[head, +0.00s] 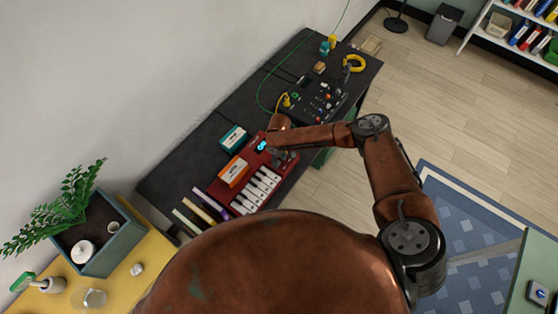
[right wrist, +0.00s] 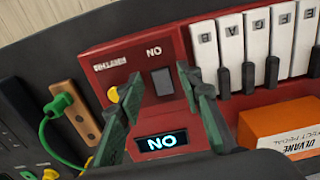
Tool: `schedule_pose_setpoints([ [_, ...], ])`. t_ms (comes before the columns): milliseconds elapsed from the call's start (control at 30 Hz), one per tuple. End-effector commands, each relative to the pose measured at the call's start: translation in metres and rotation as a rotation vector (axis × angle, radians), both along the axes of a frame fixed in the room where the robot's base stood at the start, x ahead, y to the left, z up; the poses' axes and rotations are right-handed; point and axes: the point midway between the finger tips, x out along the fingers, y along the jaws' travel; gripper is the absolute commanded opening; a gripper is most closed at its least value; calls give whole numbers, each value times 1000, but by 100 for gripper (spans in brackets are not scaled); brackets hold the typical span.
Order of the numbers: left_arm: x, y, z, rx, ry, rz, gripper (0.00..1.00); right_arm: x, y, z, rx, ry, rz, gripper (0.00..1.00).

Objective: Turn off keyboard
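The red keyboard (head: 262,158) lies on the dark workbench, with white and black keys (right wrist: 243,50) in the right wrist view. Its display (right wrist: 163,141) is lit and reads "NO" in the picture, which is "ON" upside down. A dark rocker switch (right wrist: 162,82) sits on the red panel beside a printed label and a yellow knob (right wrist: 113,95). My right gripper (right wrist: 160,74) is open and empty, its two green-grey fingers either side of the switch in the picture. Contact cannot be told. In the head view the right gripper (head: 283,158) is over the keyboard. My left gripper is not in view.
An orange box (head: 233,172) rests against the keyboard, with a teal box (head: 233,138) nearby. A black mixer panel (head: 313,101) with knobs and cables is farther along the bench (head: 205,152). Marker-like sticks (head: 203,208) lie at the near end.

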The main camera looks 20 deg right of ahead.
Motion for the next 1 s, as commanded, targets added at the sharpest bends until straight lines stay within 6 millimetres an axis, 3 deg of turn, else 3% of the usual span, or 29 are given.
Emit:
schedule_pose_setpoints([
  [300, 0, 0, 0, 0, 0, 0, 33, 0, 0, -4, 0, 0, 0, 33],
  [800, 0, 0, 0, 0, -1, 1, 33, 0, -1, -4, 0, 0, 0, 0],
  [1000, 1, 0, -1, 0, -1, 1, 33, 1, 0, -4, -3, 2, 0, 0],
])
